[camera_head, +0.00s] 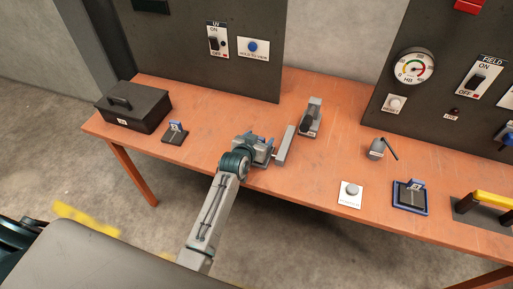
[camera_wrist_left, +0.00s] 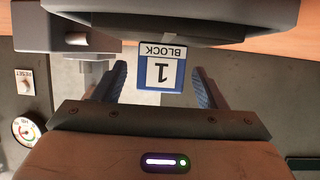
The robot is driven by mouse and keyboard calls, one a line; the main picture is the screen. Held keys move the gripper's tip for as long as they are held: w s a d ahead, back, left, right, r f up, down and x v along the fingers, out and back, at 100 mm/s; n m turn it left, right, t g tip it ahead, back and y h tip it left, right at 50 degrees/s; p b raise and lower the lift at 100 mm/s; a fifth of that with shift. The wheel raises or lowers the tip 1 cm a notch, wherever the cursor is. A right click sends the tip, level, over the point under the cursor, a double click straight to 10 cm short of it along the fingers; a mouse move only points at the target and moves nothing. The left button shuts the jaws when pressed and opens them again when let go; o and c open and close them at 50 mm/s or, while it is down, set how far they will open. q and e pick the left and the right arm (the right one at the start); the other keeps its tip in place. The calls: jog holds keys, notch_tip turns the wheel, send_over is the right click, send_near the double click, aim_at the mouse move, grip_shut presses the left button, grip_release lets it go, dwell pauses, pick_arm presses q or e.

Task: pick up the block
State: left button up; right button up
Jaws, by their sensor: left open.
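My left gripper (camera_head: 258,143) is over the middle of the orange table in the head view. In the left wrist view its two blue-grey fingers (camera_wrist_left: 160,78) are apart. In the head view the gripper covers this spot. My right gripper is not in view.
A grey bar (camera_head: 286,146) and a grey device with a black knob (camera_head: 311,118) stand close right of the gripper. A black box (camera_head: 134,108) and a small tagged stand (camera_head: 175,133) are left. A blue-edged tray (camera_head: 410,197) is right. Dark panels (camera_head: 212,50) rise behind.

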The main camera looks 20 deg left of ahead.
pick_arm(q)
jog(key=shift+w+f, duration=0.25)
jog(key=shift+w, duration=0.35)
jog(key=c, duration=1.2)
jog(key=shift+r, duration=0.1)
grip_shut()
jog(key=shift+r, duration=0.15)
